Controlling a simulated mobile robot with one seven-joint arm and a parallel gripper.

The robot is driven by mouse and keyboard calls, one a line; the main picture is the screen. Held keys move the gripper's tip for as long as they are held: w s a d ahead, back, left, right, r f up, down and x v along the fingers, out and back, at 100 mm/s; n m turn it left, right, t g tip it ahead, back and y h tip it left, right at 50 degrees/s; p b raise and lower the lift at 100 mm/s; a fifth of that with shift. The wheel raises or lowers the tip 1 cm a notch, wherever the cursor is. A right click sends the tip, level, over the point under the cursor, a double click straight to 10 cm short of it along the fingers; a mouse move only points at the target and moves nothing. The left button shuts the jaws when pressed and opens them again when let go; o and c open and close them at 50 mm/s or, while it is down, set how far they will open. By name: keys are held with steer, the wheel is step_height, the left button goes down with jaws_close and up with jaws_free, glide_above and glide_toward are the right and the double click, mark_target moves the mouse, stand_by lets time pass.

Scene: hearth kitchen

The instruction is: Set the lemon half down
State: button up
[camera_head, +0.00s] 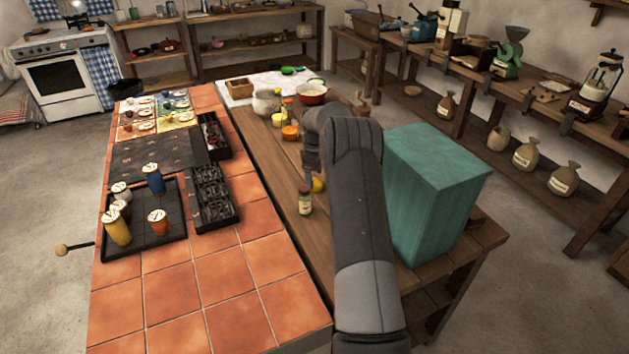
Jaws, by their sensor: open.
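A small yellow piece (319,185), which looks like the lemon half, shows low over the wooden counter (283,190), just left of my dark arm. My gripper (310,182) points down right beside it, with its jaws open. The fingers are small and partly hidden by my arm, so I cannot tell whether they touch the yellow piece. It appears to rest on the wood, but its underside is not clear.
A small labelled jar (305,203) stands close in front of my gripper. A large teal box (435,190) stands right of my arm. Orange (290,132) and yellow (276,120) items and a red-rimmed bowl (312,94) are farther back. Black trays (178,215) lie on the tiles at left.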

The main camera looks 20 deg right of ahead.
mark_target(315, 179)
steer(key=s+a+r+m, duration=0.1)
steer(key=s+a+r, duration=0.15)
steer(key=r, duration=0.45)
steer(key=s+a+r+t, duration=0.1)
steer(key=s+a+r, duration=0.15)
steer(key=r, duration=0.45)
steer(key=s+a+r+m, duration=0.1)
steer(key=a+r, duration=0.2)
steer(key=r, duration=0.4)
steer(key=s+a+r+m+t+h, duration=0.1)
steer(key=s+a+r, duration=0.3)
steer(key=s, duration=0.2)
steer(key=s+a+r+m+t, duration=0.1)
steer(key=s+a+r, duration=0.2)
steer(key=s+r, duration=0.25)
steer(key=s+a+f+m+t, duration=0.1)
steer(key=s+a, duration=0.3)
steer(key=s, duration=1)
steer(key=s+a+f+m+t+y, duration=0.1)
steer(key=s+a+f+m, duration=0.2)
steer(key=s, duration=1.1)
steer(key=shift+s+a+f+m+t, duration=0.25)
steer(key=shift+a+m+t, duration=0.05)
steer(key=shift+a+m, duration=0.2)
